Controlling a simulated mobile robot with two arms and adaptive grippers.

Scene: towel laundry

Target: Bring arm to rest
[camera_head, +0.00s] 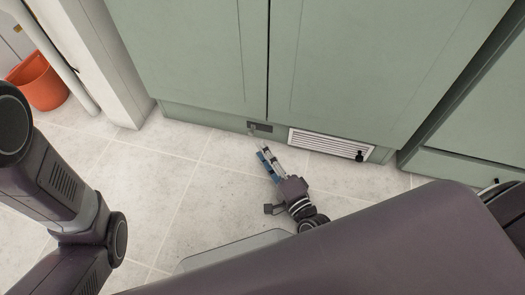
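My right gripper (265,153) is near the middle of the head view, above the pale tiled floor and in front of the green cabinet's base. Its slim blue and grey fingers point up and left in the picture. The fingers lie close together from this angle, so I cannot tell whether they are open or shut. No held object shows at them. My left arm's dark links stand at the left edge; its gripper is out of view. A large dark part of my own body covers the lower right. No towel is in view.
Green cabinets (190,50) with a white slatted vent (330,144) low down stand across the back. An orange bucket (40,84) is at the far left beside a white pipe (62,68). The tiled floor (165,178) between my arms is clear.

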